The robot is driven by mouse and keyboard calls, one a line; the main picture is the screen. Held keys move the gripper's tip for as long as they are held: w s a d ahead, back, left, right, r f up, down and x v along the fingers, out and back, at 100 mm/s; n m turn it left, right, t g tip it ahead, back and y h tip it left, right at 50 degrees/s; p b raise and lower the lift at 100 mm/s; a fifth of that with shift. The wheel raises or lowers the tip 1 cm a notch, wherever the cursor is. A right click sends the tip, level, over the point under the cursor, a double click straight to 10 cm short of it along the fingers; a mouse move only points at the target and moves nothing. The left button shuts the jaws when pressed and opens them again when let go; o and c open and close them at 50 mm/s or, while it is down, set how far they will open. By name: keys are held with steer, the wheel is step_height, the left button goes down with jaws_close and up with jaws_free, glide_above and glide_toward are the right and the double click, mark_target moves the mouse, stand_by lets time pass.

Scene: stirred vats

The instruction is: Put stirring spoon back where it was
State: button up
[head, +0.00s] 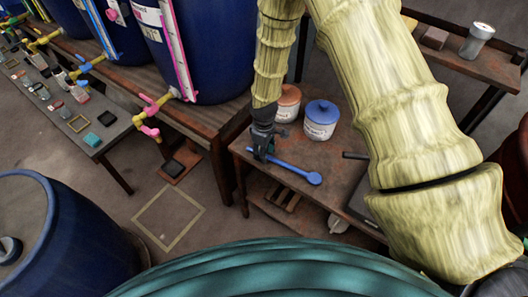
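The blue stirring spoon (291,171) shows at the small brown table (335,160), its round bowl to the right and its handle running up and left. My dark gripper (261,155) points down at the handle near its left end. The fingers overlap the handle in the picture. They are too small and dark to tell whether they are closed on it. I cannot tell whether the spoon rests on the tabletop or is just above it.
A blue-lidded jar (321,121) and an orange jar (287,104) stand behind the spoon. A dark-handled object (355,155) lies to its right. Blue vats (205,50) with coloured taps line a bench at left. A blue barrel (65,235) stands front left.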

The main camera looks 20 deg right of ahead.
step_height(320, 180, up, 12)
steer(key=shift+f, duration=0.25)
stand_by(0.3)
steer(key=shift+s+f, duration=0.1)
stand_by(0.5)
